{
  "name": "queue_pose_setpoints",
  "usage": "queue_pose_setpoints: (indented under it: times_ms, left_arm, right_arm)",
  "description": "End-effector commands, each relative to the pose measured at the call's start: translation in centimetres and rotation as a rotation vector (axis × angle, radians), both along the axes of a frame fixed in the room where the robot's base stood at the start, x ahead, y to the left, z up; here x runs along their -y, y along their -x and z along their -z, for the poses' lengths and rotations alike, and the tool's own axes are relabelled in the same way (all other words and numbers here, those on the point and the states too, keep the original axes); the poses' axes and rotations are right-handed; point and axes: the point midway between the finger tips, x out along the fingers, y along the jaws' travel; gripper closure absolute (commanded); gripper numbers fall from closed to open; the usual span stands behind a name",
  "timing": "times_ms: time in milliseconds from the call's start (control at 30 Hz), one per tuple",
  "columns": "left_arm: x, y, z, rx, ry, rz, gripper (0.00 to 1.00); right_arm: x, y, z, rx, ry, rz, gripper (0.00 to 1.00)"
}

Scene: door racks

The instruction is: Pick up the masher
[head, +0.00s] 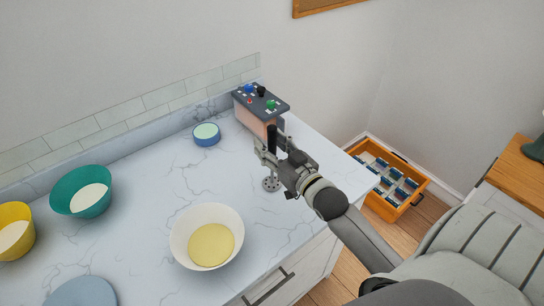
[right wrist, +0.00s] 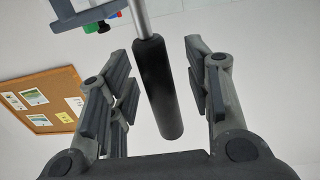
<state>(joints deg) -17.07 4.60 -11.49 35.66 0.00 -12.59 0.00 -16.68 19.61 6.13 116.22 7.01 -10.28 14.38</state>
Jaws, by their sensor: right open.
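The masher (head: 271,184) stands upright on the marble counter, its round perforated metal foot down and its black handle up. My right gripper (head: 267,149) is at the handle, above the foot. In the right wrist view the black handle (right wrist: 158,88) runs between the two spread fingers of my right gripper (right wrist: 163,84), with gaps showing on both sides. The gripper is open and holds nothing. Part of the masher's shaft is hidden behind the gripper in the head view. My left gripper is not in view.
A control box with coloured knobs (head: 260,112) stands close behind the masher. A blue bowl (head: 207,140), white bowl (head: 178,239), teal bowl (head: 65,199) and yellow bowl (head: 14,214) are on the counter (head: 140,190). An orange crate (head: 408,206) is on the floor to the right.

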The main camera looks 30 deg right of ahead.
Motion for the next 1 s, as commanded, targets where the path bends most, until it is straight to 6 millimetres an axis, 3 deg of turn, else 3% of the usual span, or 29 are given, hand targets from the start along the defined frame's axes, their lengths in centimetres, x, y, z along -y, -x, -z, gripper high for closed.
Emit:
queue_pose_setpoints:
  times_ms: [33,400,767,1000]
  left_arm:
    - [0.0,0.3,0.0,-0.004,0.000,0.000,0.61]
    - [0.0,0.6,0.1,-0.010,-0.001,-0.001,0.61]
    - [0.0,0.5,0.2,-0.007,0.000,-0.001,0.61]
    - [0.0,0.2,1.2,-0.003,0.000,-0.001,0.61]
  right_arm:
    - [0.0,0.0,0.0,0.000,0.000,0.000,0.54]
    - [0.0,0.0,0.0,0.000,-0.001,0.001,1.00]
    - [0.0,0.0,-0.2,0.001,0.000,0.000,1.00]
    - [0.0,0.0,-2.5,0.008,0.000,-0.001,1.00]
